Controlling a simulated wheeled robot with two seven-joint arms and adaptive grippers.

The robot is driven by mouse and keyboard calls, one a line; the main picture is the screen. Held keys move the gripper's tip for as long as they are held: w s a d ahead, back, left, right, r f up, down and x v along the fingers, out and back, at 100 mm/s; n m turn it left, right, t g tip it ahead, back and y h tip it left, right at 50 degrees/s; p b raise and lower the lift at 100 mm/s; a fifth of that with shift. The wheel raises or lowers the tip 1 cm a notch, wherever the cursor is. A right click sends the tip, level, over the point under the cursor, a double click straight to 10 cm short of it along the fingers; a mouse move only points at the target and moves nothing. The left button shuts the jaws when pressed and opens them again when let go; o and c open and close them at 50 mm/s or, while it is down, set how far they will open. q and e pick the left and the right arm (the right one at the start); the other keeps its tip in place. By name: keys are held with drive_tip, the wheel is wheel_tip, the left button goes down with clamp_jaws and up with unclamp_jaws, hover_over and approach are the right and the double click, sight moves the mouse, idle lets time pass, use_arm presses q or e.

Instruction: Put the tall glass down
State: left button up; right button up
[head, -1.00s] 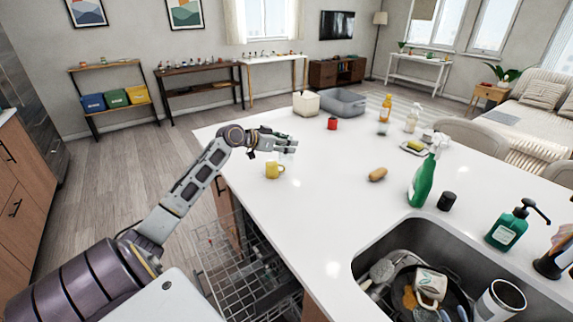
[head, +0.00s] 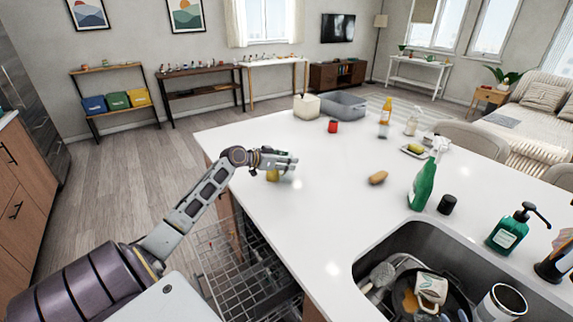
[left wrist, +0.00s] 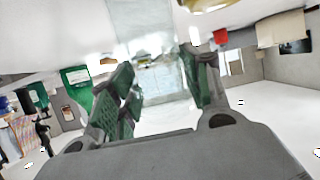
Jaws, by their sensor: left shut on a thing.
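The tall glass is clear and hard to make out in the head view. In the left wrist view, a pale see-through shape, the tall glass (left wrist: 148,45), stands between the fingers. My left gripper (head: 294,163) is shut on it, low over the near-left part of the white island top (head: 335,207). I cannot tell whether the glass touches the top. The fingers also show in the left wrist view (left wrist: 160,85). My right gripper is not in view.
A yellow mug (head: 272,175) is right beside my left gripper, partly hidden by it. A red can (head: 333,126), a potato (head: 377,178) and a green spray bottle (head: 422,187) stand apart. The sink (head: 384,245) holds dishes. An open dishwasher rack (head: 240,262) is below the edge.

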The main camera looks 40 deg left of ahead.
use_arm(q)
drive_tip(key=shift+f, duration=0.6)
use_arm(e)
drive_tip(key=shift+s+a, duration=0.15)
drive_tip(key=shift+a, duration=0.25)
use_arm(q)
drive_tip(key=shift+f, duration=0.15)
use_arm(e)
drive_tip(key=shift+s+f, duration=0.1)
